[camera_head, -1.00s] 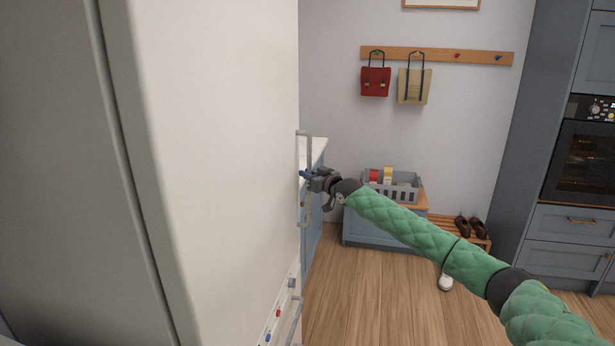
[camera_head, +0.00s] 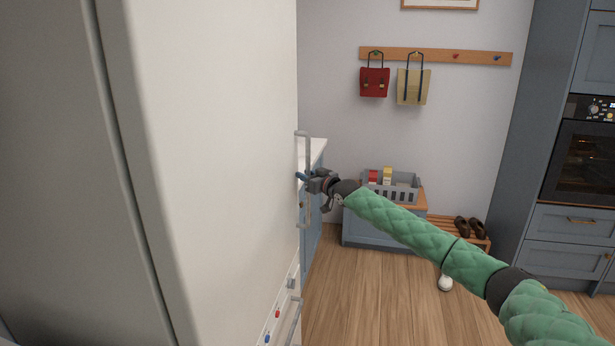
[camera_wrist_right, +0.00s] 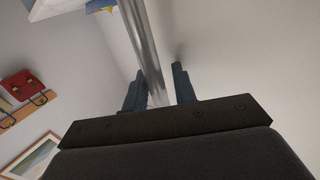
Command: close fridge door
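The white fridge door (camera_head: 205,150) fills the left of the head view, seen at a steep angle. A narrow dark seam runs between it and the grey panel at far left; I cannot tell whether it is fully shut. Its upright metal handle (camera_head: 307,160) is at the right edge of the door. My right gripper (camera_head: 304,178) is at the handle's middle. In the right wrist view, the handle (camera_wrist_right: 146,45) runs between the spread fingers of the gripper (camera_wrist_right: 160,88), close to the left finger with a gap to the right one. My left gripper is not in view.
A second handle (camera_head: 294,322) and small coloured magnets (camera_head: 277,314) are below. A blue cabinet (camera_head: 313,200) stands beyond the door. A grey crate (camera_head: 401,188) sits on a low bench, with shoes (camera_head: 469,227) beside it. The wooden floor (camera_head: 375,295) is mostly clear.

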